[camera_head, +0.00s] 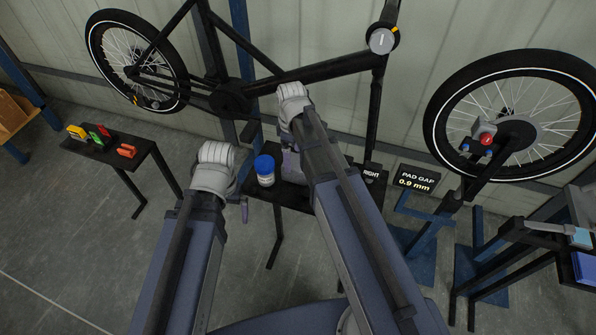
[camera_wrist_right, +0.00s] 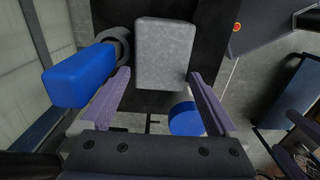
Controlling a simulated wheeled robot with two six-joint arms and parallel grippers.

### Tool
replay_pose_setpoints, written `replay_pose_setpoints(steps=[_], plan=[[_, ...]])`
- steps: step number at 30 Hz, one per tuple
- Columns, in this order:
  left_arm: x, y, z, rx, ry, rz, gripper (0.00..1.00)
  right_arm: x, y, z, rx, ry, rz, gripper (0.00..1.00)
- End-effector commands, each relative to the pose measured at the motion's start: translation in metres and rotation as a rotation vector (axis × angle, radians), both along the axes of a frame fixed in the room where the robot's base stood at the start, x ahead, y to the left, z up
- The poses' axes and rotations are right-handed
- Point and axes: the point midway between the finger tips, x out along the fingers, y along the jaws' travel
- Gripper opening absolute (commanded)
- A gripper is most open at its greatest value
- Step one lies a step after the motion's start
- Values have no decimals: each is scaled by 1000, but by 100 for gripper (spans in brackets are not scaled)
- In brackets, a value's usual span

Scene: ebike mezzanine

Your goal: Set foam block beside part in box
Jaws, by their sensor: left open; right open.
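A plain grey block (camera_wrist_right: 165,55), which looks like the foam block, lies on a dark surface in the right wrist view. My right gripper (camera_wrist_right: 159,78) is open, its two purple fingers pointing at the near end of the block, one toward each side; I cannot tell if they touch it. In the head view my right gripper (camera_head: 291,163) is mostly hidden behind its own arm, over the small black table. My left gripper (camera_head: 244,206) is open and seems empty, left of that table, partly hidden by its wrist. I cannot make out the box or the part.
A white jar with a blue lid (camera_head: 265,171) stands on the black table (camera_head: 290,196), close to my right gripper. A blue item with a grey ring (camera_wrist_right: 80,78) lies left of the block. A side table (camera_head: 105,150) holds coloured pieces. A bicycle frame (camera_head: 325,68) hangs behind.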

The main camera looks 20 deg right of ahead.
Motion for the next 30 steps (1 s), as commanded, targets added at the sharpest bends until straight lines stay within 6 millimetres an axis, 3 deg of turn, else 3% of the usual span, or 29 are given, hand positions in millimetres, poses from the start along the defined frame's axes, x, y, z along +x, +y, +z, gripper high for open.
replay_pose_setpoints(steps=[1,7,17,30], plan=[[0,0,-12,0,0,0,100,0,0,-12,0,0,0,95],[0,0,-36,0,0,0,100,0,1,-36,-1,-1,0,95],[0,0,-40,0,0,0,100,0,1,-40,-1,-1,-1,95],[0,0,-40,0,0,0,100,0,1,-40,-1,-1,0,48]])
